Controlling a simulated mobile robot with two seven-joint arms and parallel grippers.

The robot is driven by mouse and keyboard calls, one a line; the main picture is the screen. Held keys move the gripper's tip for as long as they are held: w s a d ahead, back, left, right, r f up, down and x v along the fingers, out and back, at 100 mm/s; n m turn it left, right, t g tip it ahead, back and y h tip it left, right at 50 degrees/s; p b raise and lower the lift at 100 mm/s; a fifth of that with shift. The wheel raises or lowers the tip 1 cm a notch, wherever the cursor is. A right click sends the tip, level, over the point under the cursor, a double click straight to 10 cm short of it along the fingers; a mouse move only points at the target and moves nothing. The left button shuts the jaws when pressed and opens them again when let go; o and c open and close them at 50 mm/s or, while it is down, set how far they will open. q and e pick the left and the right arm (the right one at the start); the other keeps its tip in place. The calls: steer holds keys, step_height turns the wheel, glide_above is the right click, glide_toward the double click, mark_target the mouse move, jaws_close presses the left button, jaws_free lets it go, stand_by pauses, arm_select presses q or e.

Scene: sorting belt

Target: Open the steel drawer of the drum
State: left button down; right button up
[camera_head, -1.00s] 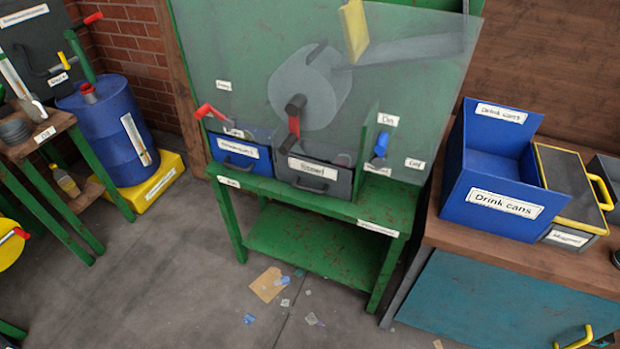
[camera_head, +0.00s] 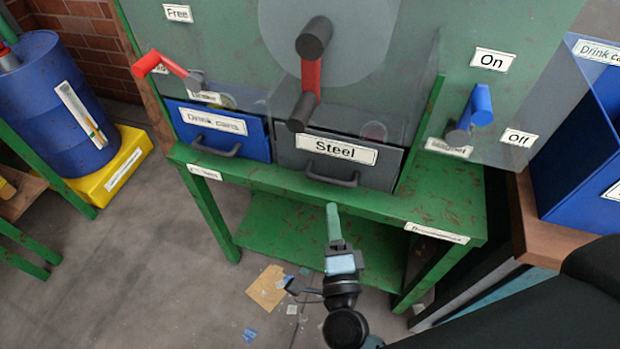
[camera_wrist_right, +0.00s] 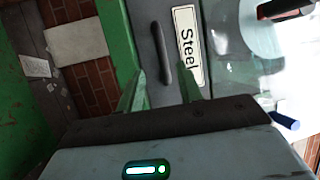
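The steel drawer (camera_head: 290,155) is a dark grey box front labelled "Steel", low in the green drum stand, and looks shut. Its dark bar handle (camera_head: 331,179) runs across the front below the label. My right gripper (camera_head: 333,208) is just in front of and below the handle, apart from it. In the right wrist view its two green fingers stand apart and empty (camera_wrist_right: 162,82), with the handle (camera_wrist_right: 161,52) ahead between them and the drawer front (camera_wrist_right: 175,75) beyond. My left gripper is not in view.
A blue "Drink cans" drawer (camera_head: 225,130) sits left of the steel one. A red crank (camera_head: 311,75) hangs above, a red lever (camera_head: 165,66) is at left and a blue switch (camera_head: 478,105) at right. A green lower shelf (camera_head: 280,222) lies beneath. A blue bin (camera_head: 585,130) stands at right.

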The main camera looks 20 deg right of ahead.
steer(key=shift+p+x, duration=0.3)
steer(key=shift+x, duration=3.5)
steer(key=shift+d+r, duration=0.1)
steer(key=shift+c, duration=0.4)
jaws_close()
